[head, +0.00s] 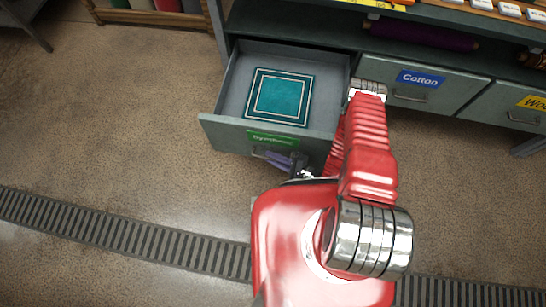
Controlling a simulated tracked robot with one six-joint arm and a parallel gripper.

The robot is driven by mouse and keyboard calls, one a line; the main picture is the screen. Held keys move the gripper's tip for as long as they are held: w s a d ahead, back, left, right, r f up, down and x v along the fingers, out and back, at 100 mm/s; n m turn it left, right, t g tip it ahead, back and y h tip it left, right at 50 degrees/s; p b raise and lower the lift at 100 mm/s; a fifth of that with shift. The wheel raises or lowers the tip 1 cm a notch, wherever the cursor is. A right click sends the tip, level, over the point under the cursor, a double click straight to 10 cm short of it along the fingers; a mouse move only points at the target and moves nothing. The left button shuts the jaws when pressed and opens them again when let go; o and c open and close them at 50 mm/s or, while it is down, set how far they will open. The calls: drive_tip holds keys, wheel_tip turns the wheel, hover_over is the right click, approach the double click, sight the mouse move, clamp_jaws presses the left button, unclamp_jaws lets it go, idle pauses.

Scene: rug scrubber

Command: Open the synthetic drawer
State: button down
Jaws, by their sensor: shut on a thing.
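The synthetic drawer (222,131) is pulled well out from the cabinet, and its inside shows from above. Its front carries a green label (272,139), partly readable as "Synthetic". A teal square rug (279,97) with a pale border lies flat inside on the drawer floor. My gripper (287,160) is at the front of this drawer, just below the green label, shut on the drawer handle (258,153). My red arm covers the right part of the drawer front and part of the grip.
To the right are a shut drawer with a blue "Cotton" label (420,79) and another with a yellow label (533,103). A purple roll (424,35) lies on the shelf above. A floor grate (120,230) crosses the foreground. Open floor lies left of the drawer.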

drive_tip(key=c, duration=1.8)
unclamp_jaws()
drive_tip(key=shift+o, duration=0.2)
drive_tip(key=v, duration=1.3)
drive_tip(key=shift+s+d, duration=0.25)
drive_tip(key=shift+d, duration=0.05)
